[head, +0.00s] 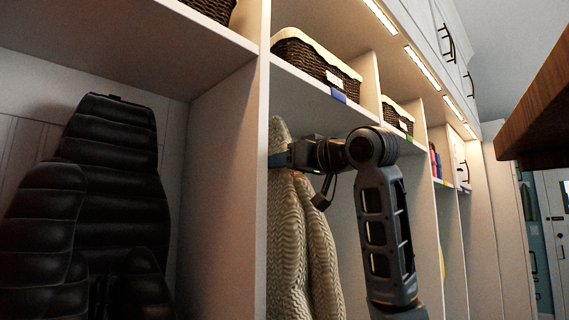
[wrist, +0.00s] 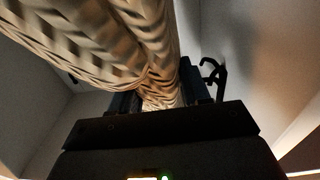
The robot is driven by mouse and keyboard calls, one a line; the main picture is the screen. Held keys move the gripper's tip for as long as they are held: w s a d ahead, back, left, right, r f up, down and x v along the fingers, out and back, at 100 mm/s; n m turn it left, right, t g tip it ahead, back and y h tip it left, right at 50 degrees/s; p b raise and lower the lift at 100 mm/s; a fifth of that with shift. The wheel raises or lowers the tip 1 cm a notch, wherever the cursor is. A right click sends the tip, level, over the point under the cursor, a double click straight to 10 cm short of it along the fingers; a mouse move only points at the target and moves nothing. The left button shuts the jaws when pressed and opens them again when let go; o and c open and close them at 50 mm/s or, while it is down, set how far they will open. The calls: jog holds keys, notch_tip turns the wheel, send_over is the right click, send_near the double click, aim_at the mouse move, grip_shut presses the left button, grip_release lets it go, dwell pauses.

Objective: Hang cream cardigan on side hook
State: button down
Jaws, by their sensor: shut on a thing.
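The cream knitted cardigan (head: 295,250) hangs down from my gripper (head: 281,159) inside a cubby, in the head view. My gripper is shut on its upper part. The cardigan also fills the upper left of the wrist view (wrist: 95,40), where its cloth runs down between the fingers (wrist: 160,95). A dark hook (wrist: 213,76) shows on the pale panel just right of the gripper in the wrist view. The cardigan looks apart from that hook there. The hook cannot be made out in the head view.
A black padded jacket (head: 100,190) hangs in the left cubby, past a white divider (head: 228,190). A wicker basket (head: 315,68) stands on the shelf above my gripper, with a smaller one (head: 397,115) to its right. A wooden edge (head: 540,95) juts in at the upper right.

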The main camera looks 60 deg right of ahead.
jog(key=shift+c, duration=2.3)
grip_release()
jog(key=shift+s, duration=0.1)
jog(key=p+v, duration=0.1)
jog(key=v, duration=1.2)
jog(key=shift+f+p, duration=0.3)
jog(key=shift+f, duration=0.05)
jog(key=shift+d, duration=0.15)
